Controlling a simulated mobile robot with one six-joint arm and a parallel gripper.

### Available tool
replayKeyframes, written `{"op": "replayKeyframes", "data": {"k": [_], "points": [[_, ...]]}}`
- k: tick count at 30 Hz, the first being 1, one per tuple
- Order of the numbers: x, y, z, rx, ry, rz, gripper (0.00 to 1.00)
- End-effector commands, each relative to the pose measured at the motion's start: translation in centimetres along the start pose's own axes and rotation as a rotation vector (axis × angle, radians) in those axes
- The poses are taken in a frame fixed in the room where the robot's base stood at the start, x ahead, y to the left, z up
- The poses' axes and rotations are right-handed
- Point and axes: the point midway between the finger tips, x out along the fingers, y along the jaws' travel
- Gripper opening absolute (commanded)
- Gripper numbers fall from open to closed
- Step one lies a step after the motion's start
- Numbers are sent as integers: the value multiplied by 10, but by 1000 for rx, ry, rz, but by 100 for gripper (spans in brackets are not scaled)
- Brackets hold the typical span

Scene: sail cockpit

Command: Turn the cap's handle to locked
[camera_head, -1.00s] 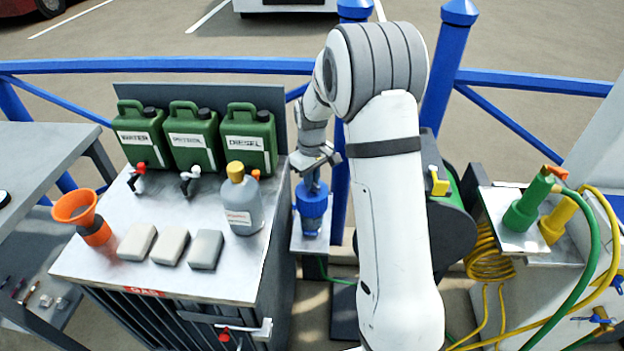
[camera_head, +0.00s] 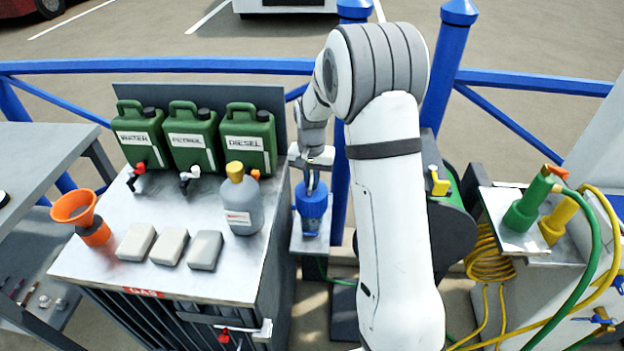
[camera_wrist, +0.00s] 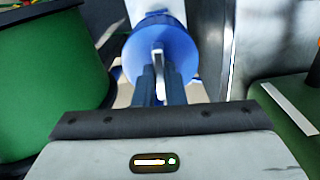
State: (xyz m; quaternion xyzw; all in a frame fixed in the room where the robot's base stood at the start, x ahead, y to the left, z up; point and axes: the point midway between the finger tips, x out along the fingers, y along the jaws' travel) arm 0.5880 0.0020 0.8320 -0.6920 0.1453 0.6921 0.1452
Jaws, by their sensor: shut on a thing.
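The blue cap (camera_head: 313,204) sits on top of a blue fitting on a small metal shelf, just right of the grey cabinet. In the wrist view the cap (camera_wrist: 181,47) is a round blue disc with a pale upright handle (camera_wrist: 158,62) across its middle. My gripper (camera_head: 311,186) reaches down onto the cap from above. Its two dark fingers (camera_wrist: 160,78) are shut on the handle, one on each side. I see no locked or open marking on the cap.
The grey cabinet (camera_head: 100,262) stands close on the left with green jerrycans (camera_head: 248,140) and a grey bottle (camera_head: 242,205) on it. A dark green reel (camera_head: 452,200) is right of my arm. A blue railing (camera_head: 180,66) runs behind.

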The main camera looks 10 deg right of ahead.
Motion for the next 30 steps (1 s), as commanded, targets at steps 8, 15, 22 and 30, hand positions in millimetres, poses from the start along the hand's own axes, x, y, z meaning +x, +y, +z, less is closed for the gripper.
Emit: {"op": "replayKeyframes", "data": {"k": [8, 15, 22, 30], "points": [[0, 0, 0, 190, 1, 0, 0], [0, 0, 0, 283, 1, 0, 0], [0, 0, 0, 314, 0, 0, 0], [0, 0, 0, 316, 0, 0, 0]]}}
